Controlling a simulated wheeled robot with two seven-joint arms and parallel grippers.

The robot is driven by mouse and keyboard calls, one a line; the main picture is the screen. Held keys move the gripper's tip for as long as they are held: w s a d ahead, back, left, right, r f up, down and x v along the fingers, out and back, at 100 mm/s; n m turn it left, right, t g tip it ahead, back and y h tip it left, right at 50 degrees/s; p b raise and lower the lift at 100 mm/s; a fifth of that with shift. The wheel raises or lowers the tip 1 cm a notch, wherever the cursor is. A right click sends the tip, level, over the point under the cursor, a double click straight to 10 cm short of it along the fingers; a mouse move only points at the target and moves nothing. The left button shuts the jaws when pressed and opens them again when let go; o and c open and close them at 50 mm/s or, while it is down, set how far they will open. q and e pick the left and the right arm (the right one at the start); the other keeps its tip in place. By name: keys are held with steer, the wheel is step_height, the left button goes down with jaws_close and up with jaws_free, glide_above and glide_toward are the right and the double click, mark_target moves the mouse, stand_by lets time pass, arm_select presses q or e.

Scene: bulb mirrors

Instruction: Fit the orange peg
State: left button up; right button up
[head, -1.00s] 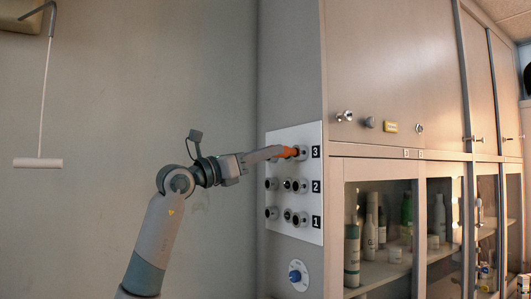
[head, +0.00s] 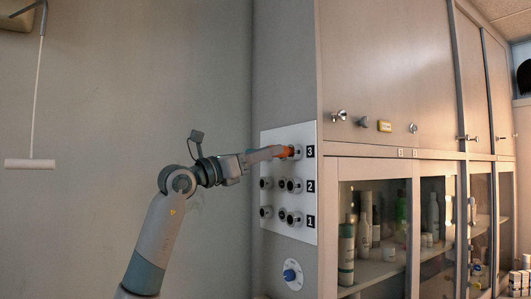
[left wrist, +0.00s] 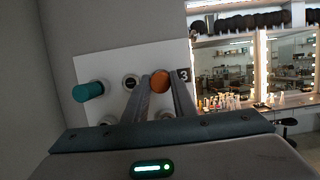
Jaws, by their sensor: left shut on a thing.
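The orange peg (head: 287,151) is at the row marked 3 of a white panel (head: 271,170). My left gripper (head: 279,152) reaches it from the left and is shut on it. In the left wrist view the peg's round orange end (left wrist: 161,78) shows between the two fingers. It lies in front of the panel, close to the 3 label (left wrist: 184,75); I cannot tell how deep it sits in a socket. A teal peg (left wrist: 88,91) sticks out of the panel to the left, with a dark round socket (left wrist: 131,82) between them. My right gripper is not in view.
Rows 2 and 1 hold more round sockets (head: 281,185). A blue knob (head: 291,275) is below the panel. A glass-fronted cabinet (head: 412,167) with bottles stands to the right. A white bar (head: 30,163) hangs at the far left. The wall between is clear.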

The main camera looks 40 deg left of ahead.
arm_select(q)
steer(key=shift+w+d, duration=0.2)
steer(key=shift+w, duration=0.35)
steer(key=o, duration=1.6)
steer(key=shift+o, duration=0.2)
steer(key=shift+s, duration=0.1)
steer(key=shift+b+v, duration=1.7)
steer(key=shift+v, duration=1.25)
steer(key=shift+a, duration=0.1)
